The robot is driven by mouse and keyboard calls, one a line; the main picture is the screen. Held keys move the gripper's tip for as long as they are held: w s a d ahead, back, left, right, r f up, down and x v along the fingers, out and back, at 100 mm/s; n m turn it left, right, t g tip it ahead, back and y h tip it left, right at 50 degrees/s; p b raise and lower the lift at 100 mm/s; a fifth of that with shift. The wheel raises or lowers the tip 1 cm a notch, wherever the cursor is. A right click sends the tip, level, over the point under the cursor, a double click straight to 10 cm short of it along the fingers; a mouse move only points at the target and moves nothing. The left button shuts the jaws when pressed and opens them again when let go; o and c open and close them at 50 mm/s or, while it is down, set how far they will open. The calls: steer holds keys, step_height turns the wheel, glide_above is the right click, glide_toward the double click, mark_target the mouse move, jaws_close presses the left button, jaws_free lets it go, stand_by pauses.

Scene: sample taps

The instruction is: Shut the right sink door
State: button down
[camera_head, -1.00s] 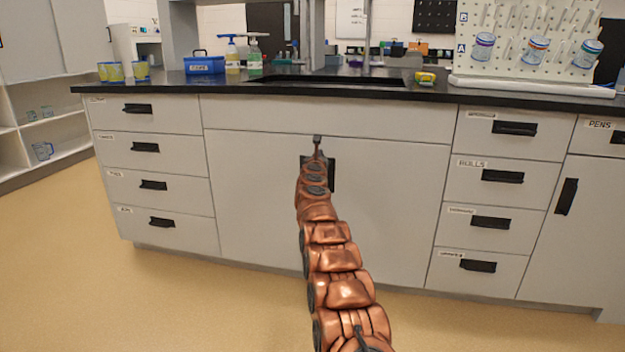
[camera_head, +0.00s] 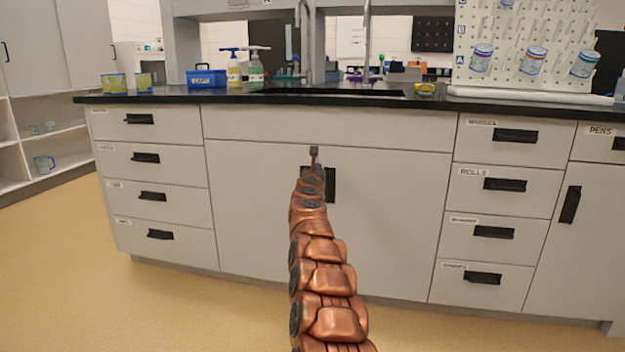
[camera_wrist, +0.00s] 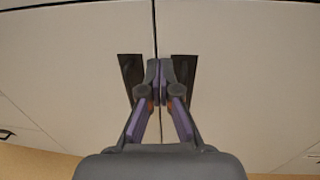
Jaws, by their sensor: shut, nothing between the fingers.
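The right sink door (camera_head: 390,220) is the right one of two pale doors under the sink; it looks flush with the left sink door (camera_head: 245,210), with a thin dark seam between them. Its black handle (camera_head: 331,184) shows just right of my arm. In the wrist view both handles show, the right one (camera_wrist: 184,68) and the left one (camera_wrist: 130,75). My gripper (camera_head: 314,155) is in front of the seam near the doors' top. In the wrist view my gripper (camera_wrist: 160,72) is shut and empty between the handles; whether it touches a door cannot be told.
Labelled drawers stand left (camera_head: 150,160) and right (camera_head: 500,185) of the sink doors. The black countertop (camera_head: 400,101) overhangs them, with a blue box (camera_head: 206,78), bottles and a peg board (camera_head: 525,45) on it. The floor (camera_head: 165,305) in front looks clear.

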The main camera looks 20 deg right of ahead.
steer(key=v, duration=0.6)
steer(key=shift+a, duration=0.35)
stand_by(0.5)
